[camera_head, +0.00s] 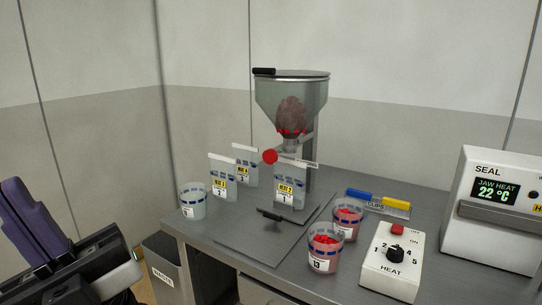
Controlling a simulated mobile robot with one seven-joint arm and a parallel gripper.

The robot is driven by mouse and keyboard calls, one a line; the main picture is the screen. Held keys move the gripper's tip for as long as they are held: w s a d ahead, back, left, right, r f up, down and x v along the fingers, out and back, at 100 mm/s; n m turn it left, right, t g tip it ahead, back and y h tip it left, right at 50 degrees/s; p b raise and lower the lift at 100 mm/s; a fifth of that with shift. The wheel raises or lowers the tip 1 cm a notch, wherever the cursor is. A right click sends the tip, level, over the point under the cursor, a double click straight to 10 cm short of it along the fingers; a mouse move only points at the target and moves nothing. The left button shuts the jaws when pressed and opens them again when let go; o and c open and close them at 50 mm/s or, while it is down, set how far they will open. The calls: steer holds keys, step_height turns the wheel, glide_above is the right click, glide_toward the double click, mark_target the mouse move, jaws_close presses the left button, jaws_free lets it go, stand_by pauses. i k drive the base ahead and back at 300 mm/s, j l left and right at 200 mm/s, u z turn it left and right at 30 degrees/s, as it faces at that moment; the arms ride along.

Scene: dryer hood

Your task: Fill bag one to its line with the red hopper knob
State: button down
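The hopper (290,98) is a grey funnel with dark reddish contents showing through a window. The red hopper knob (270,156) is a round ball at the left of its outlet. My gripper (132,256) is at the lower left, left of the table and well away from the knob and bag. Its fingers are not clear enough to tell their opening.
Two other labelled bags (222,180) (245,165) stand left of bag one. A clear cup (192,200) is at the table's left edge. Red-filled cups (325,260) (347,226), a heat box (392,270), a clip tray (378,205) and the sealer (495,215) stand right. A waste bin (165,270) stands below.

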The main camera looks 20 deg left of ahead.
mark_target(270, 156)
steer(key=i+l+u, duration=0.15)
steer(key=u, duration=0.25)
steer(key=i+l+u, duration=0.25)
steer(key=u, duration=0.2)
steer(key=i, duration=0.1)
